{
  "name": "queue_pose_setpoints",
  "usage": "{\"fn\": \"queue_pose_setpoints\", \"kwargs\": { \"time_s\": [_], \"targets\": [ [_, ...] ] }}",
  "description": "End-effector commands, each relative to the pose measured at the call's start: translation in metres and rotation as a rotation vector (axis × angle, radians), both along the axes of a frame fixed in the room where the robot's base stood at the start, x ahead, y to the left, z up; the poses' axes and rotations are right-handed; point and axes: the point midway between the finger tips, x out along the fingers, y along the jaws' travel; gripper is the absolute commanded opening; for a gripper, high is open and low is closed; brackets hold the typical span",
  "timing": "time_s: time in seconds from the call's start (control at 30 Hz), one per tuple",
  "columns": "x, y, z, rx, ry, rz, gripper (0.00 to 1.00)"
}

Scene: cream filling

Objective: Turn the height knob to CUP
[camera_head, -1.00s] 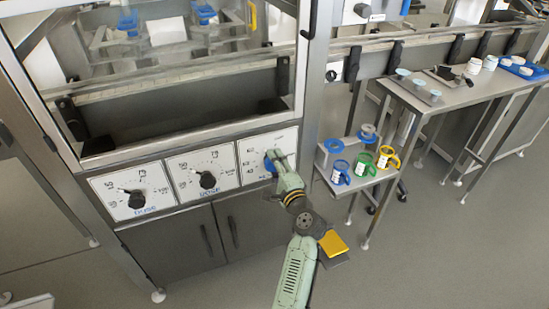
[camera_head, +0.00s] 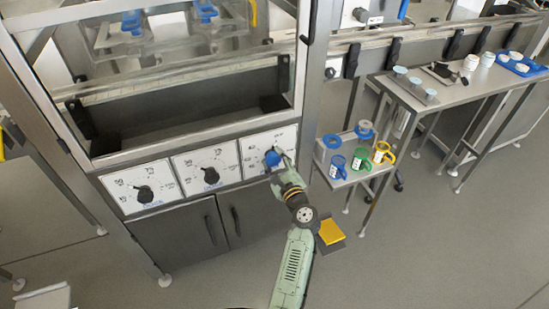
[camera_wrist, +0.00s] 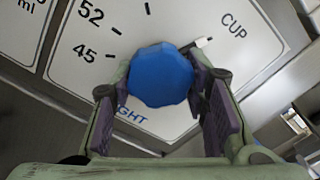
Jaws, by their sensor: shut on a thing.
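The blue height knob (camera_head: 272,158) is on the rightmost white dial panel of the machine front. In the wrist view the faceted blue knob (camera_wrist: 160,75) sits between the two dark finger pads of my gripper (camera_wrist: 162,98). The fingers are closed on its sides. The marks 52 and 45 lie to the left. The lower label is partly covered, with "GHT" showing. In the head view my gripper (camera_head: 281,164) reaches the knob from the lower right.
Two dose dials with black knobs (camera_head: 145,194) (camera_head: 211,175) are left of the height panel. A small side table with blue, green and yellow mugs (camera_head: 361,158) stands close to the right of my arm.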

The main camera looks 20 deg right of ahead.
Motion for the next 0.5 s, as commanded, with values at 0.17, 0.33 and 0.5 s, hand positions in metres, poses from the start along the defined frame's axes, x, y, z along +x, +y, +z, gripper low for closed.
{"fn": "queue_pose_setpoints", "kwargs": {
  "time_s": [0.17, 0.33, 0.5],
  "targets": [
    [0.0012, 0.0006, 0.0027, 0.035, -0.003, 0.001, 0.13],
    [0.0012, 0.0006, 0.0026, 0.045, -0.003, 0.0, 0.13],
    [0.0012, 0.0006, 0.0024, 0.045, -0.003, 0.0, 0.13]
  ]
}}
